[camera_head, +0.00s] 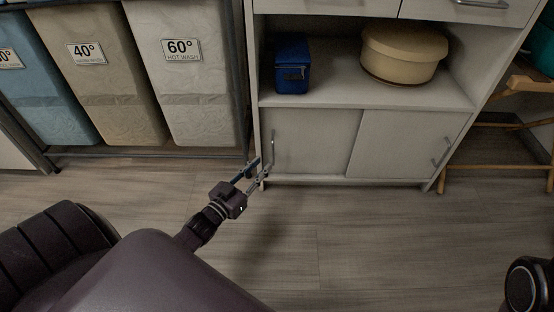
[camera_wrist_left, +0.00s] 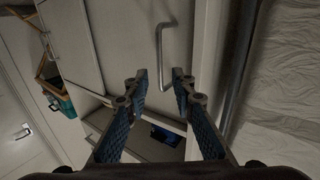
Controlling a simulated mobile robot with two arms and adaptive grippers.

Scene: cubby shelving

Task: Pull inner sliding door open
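The low cabinet has two pale sliding doors side by side, the left door (camera_head: 315,140) and the right door (camera_head: 405,145). Which is the inner one is hard to tell. The left door's slim metal bar handle (camera_head: 272,145) is near its left edge. My left gripper (camera_head: 259,169) is open and empty, by the lower left corner of that door, near the handle's lower end. In the left wrist view, the handle (camera_wrist_left: 159,55) runs between and beyond the two fingertips (camera_wrist_left: 160,76); contact cannot be made out. My right gripper is out of view.
A blue box (camera_head: 292,65) and a round beige container (camera_head: 402,52) stand on the open shelf above the doors. Laundry bins in a dark metal frame (camera_head: 245,80) stand close to the left. A wooden chair (camera_head: 505,125) stands right. Floor in front is clear.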

